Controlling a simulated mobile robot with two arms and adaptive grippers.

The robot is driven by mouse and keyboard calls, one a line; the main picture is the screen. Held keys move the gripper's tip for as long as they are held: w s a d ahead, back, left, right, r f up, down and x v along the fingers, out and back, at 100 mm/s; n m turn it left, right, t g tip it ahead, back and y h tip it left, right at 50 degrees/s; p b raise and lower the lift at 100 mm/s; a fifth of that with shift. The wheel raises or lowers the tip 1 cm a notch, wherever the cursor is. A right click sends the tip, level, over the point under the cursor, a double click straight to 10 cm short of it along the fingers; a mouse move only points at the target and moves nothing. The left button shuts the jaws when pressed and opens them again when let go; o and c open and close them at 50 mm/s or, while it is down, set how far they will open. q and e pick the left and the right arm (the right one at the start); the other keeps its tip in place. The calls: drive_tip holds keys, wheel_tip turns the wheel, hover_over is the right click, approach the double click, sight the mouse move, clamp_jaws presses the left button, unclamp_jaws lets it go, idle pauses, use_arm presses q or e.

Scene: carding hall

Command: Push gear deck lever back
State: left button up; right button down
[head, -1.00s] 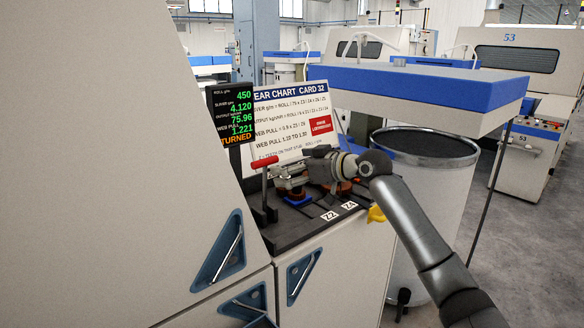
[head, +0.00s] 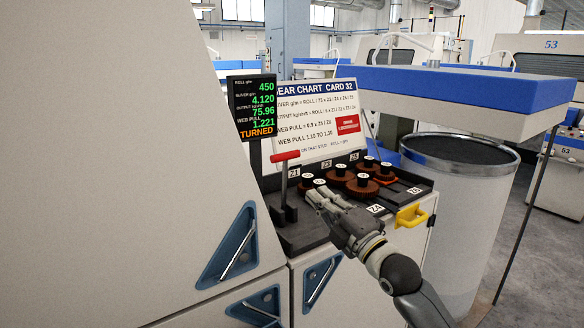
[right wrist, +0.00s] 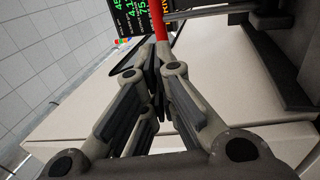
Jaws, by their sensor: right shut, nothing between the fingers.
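The gear deck lever is a dark upright post with a red crossbar handle (head: 285,156), at the left end of the black gear deck (head: 300,237). In the right wrist view the red of the lever (right wrist: 158,18) shows just beyond my fingertips. My right gripper (head: 316,195) is shut and empty, low over the front of the deck. It is right of the lever post and below the handle's height. A gap shows between fingers and post in the head view. My left gripper is not in view.
Brown gears (head: 362,187) with black hubs sit on the deck behind my right gripper. A display (head: 252,107) and a gear chart board (head: 316,118) stand behind. A yellow handle (head: 411,216) juts from the deck's front right. A grey can (head: 459,200) stands at right.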

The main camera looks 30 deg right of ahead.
sight(283, 159)
drive_tip(key=p+x, duration=0.5)
drive_tip(key=x, duration=0.8)
drive_tip(key=shift+w, duration=0.1)
drive_tip(key=shift+f, duration=0.1)
drive_tip(key=shift+b+x, duration=0.55)
drive_tip(key=shift+x, duration=0.25)
